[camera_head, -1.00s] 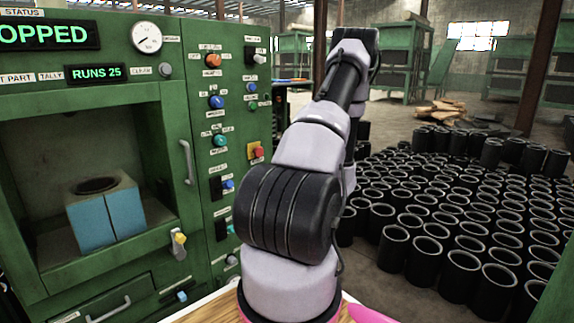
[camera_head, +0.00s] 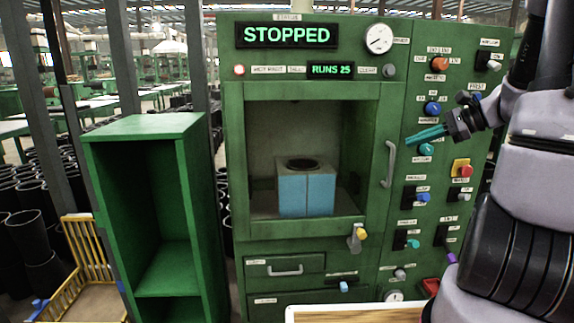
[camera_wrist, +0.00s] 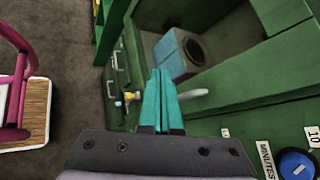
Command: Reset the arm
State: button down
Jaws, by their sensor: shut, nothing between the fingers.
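My gripper (camera_head: 412,138) has teal fingers pressed together with nothing between them. In the head view it points left, in front of the green machine's knob panel (camera_head: 437,190). In the wrist view my gripper (camera_wrist: 159,72) points toward the machine's front, beside the door handle (camera_wrist: 193,94). The upper arm and base of the arm stand at the right of the head view. A blue two-part block (camera_head: 305,192) with a dark round hole sits inside the machine's open chamber; it also shows in the wrist view (camera_wrist: 172,53).
The machine's display (camera_head: 286,36) reads STOPPED and a smaller one reads RUNS 25. A green shelf (camera_head: 150,135) stands left of the machine, with a yellow wire basket (camera_head: 82,250) beside it. A wooden-topped surface (camera_head: 350,313) shows at the bottom.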

jog(key=s+a+r+n+h, duration=0.4)
jog(key=s+a+r+n, duration=0.1)
jog(key=s, duration=0.3)
jog(key=s+a+r+n+h, duration=0.4)
jog(key=s+r+n, duration=0.2)
jog(key=s+n, duration=0.2)
jog(key=shift+s+a+n+t, duration=0.3)
jog(key=shift+s+a+t, duration=0.1)
jog(key=shift+s, duration=0.2)
